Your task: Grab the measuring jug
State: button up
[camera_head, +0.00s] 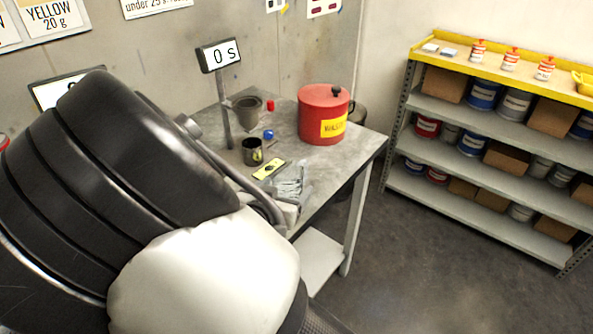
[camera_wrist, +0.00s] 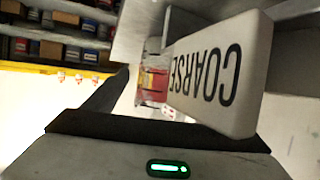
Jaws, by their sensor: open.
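The likely measuring jug is a small dark-grey metal cup with a side handle (camera_head: 252,152), upright on the grey workbench (camera_head: 318,165) in the head view. I cannot see measuring marks on it. My gripper (camera_wrist: 158,85) shows in the wrist view as a dark base with one finger rising on the left; it is open, and the other finger seems hidden behind a white panel lettered COARSE (camera_wrist: 222,75). No jug can be made out between the fingers. In the head view my arm hides most of the gripper.
Near the cup are a grey pot (camera_head: 247,112) on a post stand, a yellow card (camera_head: 268,169), crumpled clear plastic (camera_head: 292,184) and a large red lidded can (camera_head: 320,112). A shelf unit (camera_head: 480,68) stands at right, with open floor (camera_head: 430,255) before it.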

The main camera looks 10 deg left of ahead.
jog(key=b+x, duration=0.1)
jog(key=x, duration=0.3)
jog(key=shift+w+a+f, duration=0.15)
jog(key=shift+a+f, duration=0.05)
jog(key=shift+f, duration=0.05)
jog(key=c, duration=1.3)
jog(key=shift+o, duration=0.2)
jog(key=shift+r, duration=0.1)
jog(key=shift+r, duration=0.1)
